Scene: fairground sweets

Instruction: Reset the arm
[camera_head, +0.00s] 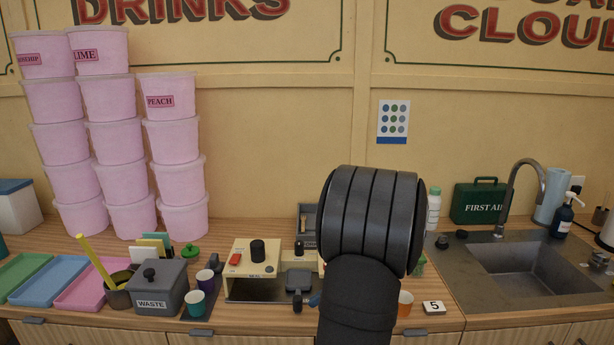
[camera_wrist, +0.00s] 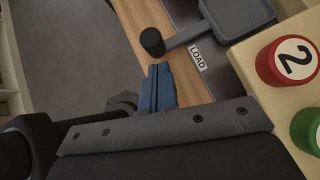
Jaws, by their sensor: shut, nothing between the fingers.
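My arm rises in the middle of the head view and hides part of the counter behind it. My gripper (camera_wrist: 160,75) shows in the wrist view as two blue fingers pressed together, with nothing between them. It is just in front of the black knob of a grey pan-like handle piece (camera_wrist: 238,14), close to a LOAD label (camera_wrist: 197,58). I cannot tell whether it touches the knob. In the head view only a small blue bit (camera_head: 314,299) of it shows beside my arm, next to the beige machine (camera_head: 240,252).
Left are stacked pink tubs (camera_head: 118,143), coloured trays (camera_head: 77,285), a grey WASTE bin (camera_head: 157,284), and purple and teal cups (camera_head: 195,302). Right are an orange cup (camera_head: 405,303), a number 5 card (camera_head: 434,307) and a sink (camera_head: 515,265). A red 2 knob (camera_wrist: 288,61) is near my gripper.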

